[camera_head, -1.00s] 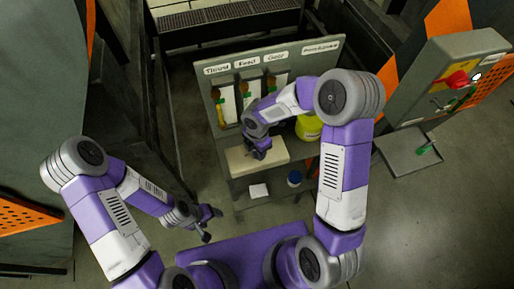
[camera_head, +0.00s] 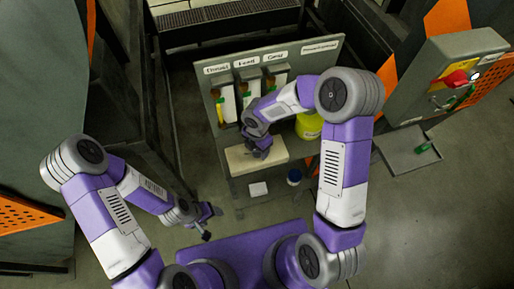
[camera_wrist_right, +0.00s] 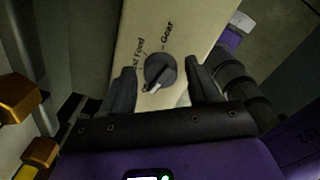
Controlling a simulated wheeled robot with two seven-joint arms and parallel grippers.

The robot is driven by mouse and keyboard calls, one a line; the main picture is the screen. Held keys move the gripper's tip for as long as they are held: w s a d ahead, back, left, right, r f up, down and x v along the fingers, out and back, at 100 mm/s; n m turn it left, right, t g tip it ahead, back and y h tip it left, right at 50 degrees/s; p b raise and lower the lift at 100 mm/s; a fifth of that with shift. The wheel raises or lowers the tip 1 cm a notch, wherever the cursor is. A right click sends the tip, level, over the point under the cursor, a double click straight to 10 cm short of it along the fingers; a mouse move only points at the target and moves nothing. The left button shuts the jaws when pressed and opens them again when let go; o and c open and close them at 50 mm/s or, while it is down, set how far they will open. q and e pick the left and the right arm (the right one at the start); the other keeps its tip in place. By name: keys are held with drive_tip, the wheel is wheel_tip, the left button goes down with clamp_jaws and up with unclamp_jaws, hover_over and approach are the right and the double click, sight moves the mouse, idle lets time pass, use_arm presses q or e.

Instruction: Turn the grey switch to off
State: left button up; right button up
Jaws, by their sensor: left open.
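In the right wrist view, a round dark grey switch (camera_wrist_right: 160,71) sits on a beige box with printed labels, "Gear" and one ending in "Feed", beside it. Its lighter pointer ridge slants toward the lower left. My right gripper (camera_wrist_right: 162,82) is open, with one finger on each side of the switch and a gap on both sides. In the head view, my right gripper (camera_head: 260,151) is over the beige box (camera_head: 243,160) and hides the switch there. My left gripper (camera_head: 206,220) is open and empty, low and left of the shelf.
Behind the box stands a grey panel (camera_head: 207,84) with labelled slots holding tools. A control cabinet with a red switch (camera_head: 456,78) stands far right.

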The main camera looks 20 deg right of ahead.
drive_tip(key=shift+o, duration=0.2)
wheel_tip(320, 180, up, 8)
drive_tip(key=shift+f, duration=0.25)
idle(0.7)
